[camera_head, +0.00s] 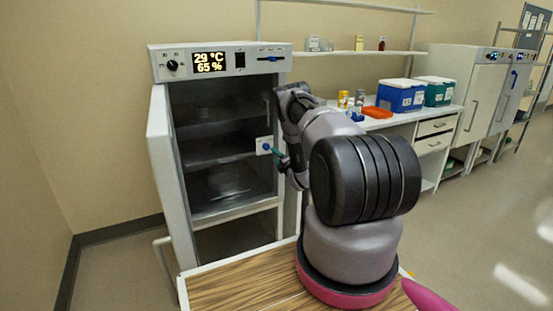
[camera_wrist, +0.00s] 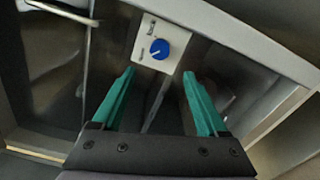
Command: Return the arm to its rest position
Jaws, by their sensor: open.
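My gripper (camera_head: 279,157) is open and empty, with two green fingers. In the wrist view its fingertips (camera_wrist: 158,75) stand apart, one on each side below a blue round knob (camera_wrist: 159,49) on a white plate. The knob also shows in the head view (camera_head: 267,146), at the right side of the open cabinet, just beside the fingertips. No contact with the knob can be made out. My arm reaches out from the lower middle toward the cabinet (camera_head: 220,61) and hides part of its right side.
The cabinet door (camera_head: 166,180) stands open to the left, and shelves inside hold dim items. A counter to the right carries a blue box (camera_head: 400,95), a green box (camera_head: 434,91), an orange tray (camera_head: 378,112) and small bottles. A wall shelf (camera_head: 355,53) hangs above. Floor at right is clear.

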